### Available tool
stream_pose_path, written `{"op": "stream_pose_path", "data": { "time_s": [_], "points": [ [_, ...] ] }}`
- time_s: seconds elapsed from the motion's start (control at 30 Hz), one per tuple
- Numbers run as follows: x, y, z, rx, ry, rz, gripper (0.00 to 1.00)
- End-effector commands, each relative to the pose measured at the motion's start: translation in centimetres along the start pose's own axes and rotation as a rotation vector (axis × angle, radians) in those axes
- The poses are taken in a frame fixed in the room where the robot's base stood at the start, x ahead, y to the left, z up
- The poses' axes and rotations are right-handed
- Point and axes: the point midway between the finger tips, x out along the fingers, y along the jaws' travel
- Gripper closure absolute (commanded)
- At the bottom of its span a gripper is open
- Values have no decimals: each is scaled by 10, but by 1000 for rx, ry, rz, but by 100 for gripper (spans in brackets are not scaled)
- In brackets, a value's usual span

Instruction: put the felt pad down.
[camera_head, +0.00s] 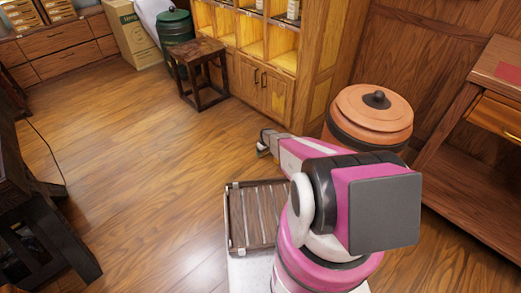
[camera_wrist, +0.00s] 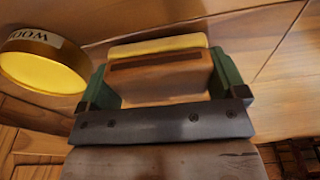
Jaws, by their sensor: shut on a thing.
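The felt pad (camera_wrist: 160,84) is a brown block with a pale yellow layer along its far edge and a dark slot in its face. In the wrist view it sits between the two green fingers of my gripper (camera_wrist: 168,76), which is shut on it from both sides. In the head view my gripper (camera_head: 264,144) is small and partly hidden behind my pink and white arm, and the pad cannot be made out clearly there. A wooden surface shows behind the pad in the wrist view; I cannot tell whether the pad touches it.
A round tin (camera_wrist: 42,70) with a yellow face and a partly readable label is left of the pad. A slatted tray (camera_head: 237,218) lies near my arm. An orange lidded jar (camera_head: 365,112), a cabinet (camera_head: 276,92) and a dark stool (camera_head: 199,52) stand beyond.

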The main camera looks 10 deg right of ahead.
Motion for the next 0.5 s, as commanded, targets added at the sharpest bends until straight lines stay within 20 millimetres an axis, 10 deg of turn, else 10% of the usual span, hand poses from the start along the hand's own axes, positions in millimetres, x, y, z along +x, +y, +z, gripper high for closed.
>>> {"op": "stream_pose_path", "data": {
  "time_s": [0.5],
  "points": [
    [12, 0, 2, 0, 0, 0, 29]
  ]
}}
